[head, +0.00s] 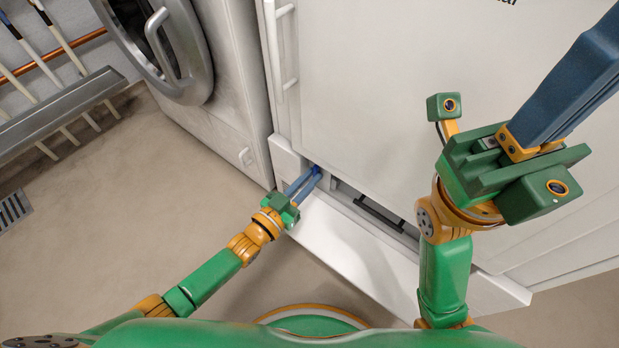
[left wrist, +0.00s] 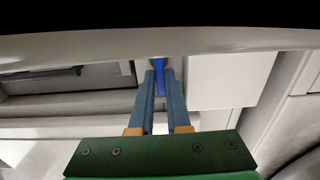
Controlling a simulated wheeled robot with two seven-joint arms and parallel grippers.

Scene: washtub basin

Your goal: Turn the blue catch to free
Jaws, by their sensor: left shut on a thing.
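The blue catch (head: 317,168) is a small bright blue piece in the recess at the left end of the low opening under the large white door. In the left wrist view the catch (left wrist: 159,77) shows as a narrow blue bar between my finger ends. My left gripper (head: 313,175) reaches into the opening and is shut on the catch, one finger on each side; its fingers also show in the left wrist view (left wrist: 159,90). The catch's far end is hidden under the edge above. My right gripper (head: 597,65) is raised at the right, away from the catch, its fingertips near or past the picture's edge.
The white door panel (head: 400,90) stands directly above the opening. A lowered white flap (head: 350,245) lies in front, with a dark bar (head: 380,213) in the opening behind. A washing machine (head: 205,75) stands at left. Open floor (head: 110,200) lies left of my arm.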

